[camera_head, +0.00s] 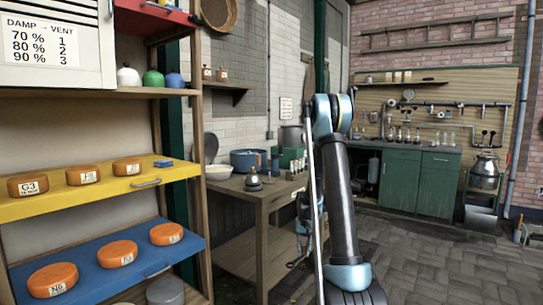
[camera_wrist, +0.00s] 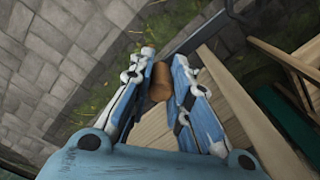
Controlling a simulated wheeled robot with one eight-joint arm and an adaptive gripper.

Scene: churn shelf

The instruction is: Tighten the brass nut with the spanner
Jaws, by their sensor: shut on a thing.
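My gripper (camera_wrist: 162,72) is shut on a brown, rounded cylinder (camera_wrist: 160,88), which sits between its two blue-and-white fingers in the wrist view. I cannot tell whether this is part of the spanner. I cannot make out a brass nut or a spanner's jaw in either view.
A blue pot (camera_head: 247,160) and a small dark-based object (camera_head: 254,181) stand on the workbench. At left, yellow (camera_head: 105,190) and blue (camera_head: 100,280) shelf trays hold orange cheese wheels. Green cabinets (camera_head: 418,185) stand behind.

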